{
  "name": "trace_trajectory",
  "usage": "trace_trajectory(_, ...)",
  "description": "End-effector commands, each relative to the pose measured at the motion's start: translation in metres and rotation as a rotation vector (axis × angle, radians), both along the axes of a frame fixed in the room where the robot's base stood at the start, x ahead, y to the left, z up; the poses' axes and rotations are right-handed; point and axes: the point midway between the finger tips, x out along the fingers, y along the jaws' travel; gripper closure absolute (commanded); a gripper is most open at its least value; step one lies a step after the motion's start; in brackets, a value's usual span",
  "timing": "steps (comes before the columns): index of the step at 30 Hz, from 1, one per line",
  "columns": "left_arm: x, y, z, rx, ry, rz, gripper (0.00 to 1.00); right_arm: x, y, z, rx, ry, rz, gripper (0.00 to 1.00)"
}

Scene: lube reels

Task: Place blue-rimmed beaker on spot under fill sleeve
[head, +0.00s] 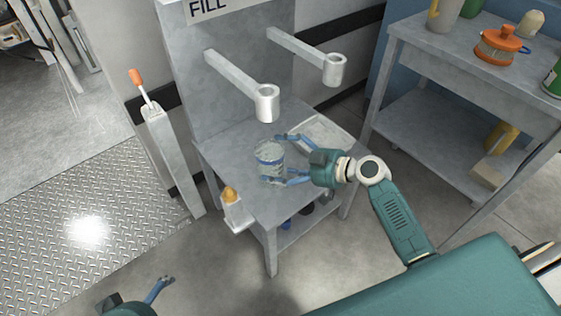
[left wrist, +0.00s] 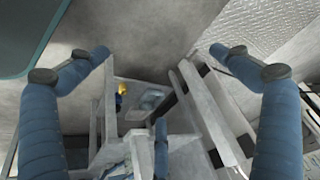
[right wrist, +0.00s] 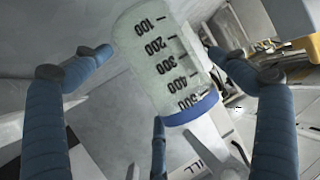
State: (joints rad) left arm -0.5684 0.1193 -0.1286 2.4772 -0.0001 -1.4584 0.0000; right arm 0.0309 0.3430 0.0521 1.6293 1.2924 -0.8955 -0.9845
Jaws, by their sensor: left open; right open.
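The blue-rimmed beaker (head: 270,158) appears upright at the front of the grey fill stand's top (head: 225,160), below and just in front of the nearer sleeve (head: 267,103). A second sleeve (head: 334,69) sticks out farther right. My right gripper (head: 271,159) is open, with one finger on either side of the beaker. In the right wrist view the beaker (right wrist: 165,55) shows its scale and blue rim between the spread fingers; contact is unclear. The spot under the sleeve is hard to make out. My left gripper (head: 160,288) is open and empty at the bottom left, low beside the stand.
A pale flat plate (head: 325,136) lies on the stand's right side. A small holder with an orange-topped item (head: 231,197) hangs at its front left. A lever post (head: 160,130) stands left. A grey bench (head: 420,90) with pots is at right.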

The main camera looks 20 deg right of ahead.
Motion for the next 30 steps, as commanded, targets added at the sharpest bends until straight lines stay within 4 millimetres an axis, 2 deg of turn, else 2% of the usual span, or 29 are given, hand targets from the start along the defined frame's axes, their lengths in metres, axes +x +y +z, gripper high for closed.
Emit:
trace_trajectory(3,-0.002,0.0,0.001,0.002,0.01,0.0,0.0,0.0,0.0,0.001,0.0,0.0,0.0,0.04)
trace_trajectory(6,-0.019,0.004,-0.005,0.013,0.076,0.005,0.0,-0.001,-0.001,0.004,-0.001,0.001,-0.001,0.04)
trace_trajectory(10,-0.035,0.009,-0.006,0.025,0.133,0.01,0.0,-0.023,-0.021,0.015,-0.004,0.002,0.0,0.04)
trace_trajectory(18,-0.034,0.009,-0.001,0.025,0.129,0.011,0.0,-0.063,-0.056,0.037,-0.004,0.002,0.0,0.04)
trace_trajectory(24,-0.034,0.009,0.0,0.025,0.128,0.011,0.0,-0.079,-0.071,0.046,-0.001,0.002,0.0,0.04)
trace_trajectory(27,-0.034,0.009,0.0,0.025,0.128,0.011,0.0,-0.088,-0.066,0.042,-0.008,0.021,0.012,0.04)
trace_trajectory(29,-0.034,0.009,0.0,0.025,0.128,0.011,0.0,-0.101,-0.053,0.029,-0.026,0.065,0.032,0.04)
trace_trajectory(30,-0.034,0.009,0.0,0.025,0.128,0.011,0.0,-0.115,-0.04,0.016,-0.047,0.11,0.049,0.04)
